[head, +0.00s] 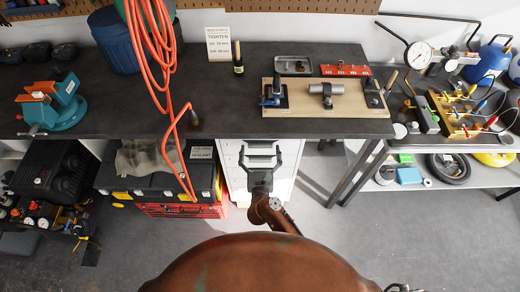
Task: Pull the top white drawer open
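The white drawer cabinet (286,186) stands on the floor under the front of the dark workbench. Its top drawer (232,149) is just below the bench edge and looks closed. My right gripper (261,148) is in front of the cabinet's upper part, its two fingers spread apart and pointing at the drawer front. It covers the middle of that front, so the handle is hard to make out. I cannot tell whether the fingers touch it. My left gripper is not in view.
Left of the cabinet are a black and yellow toolbox (150,185) and a red crate (184,210). A metal table leg (362,172) stands to the right. A wooden fixture board (318,105) lies on the bench above.

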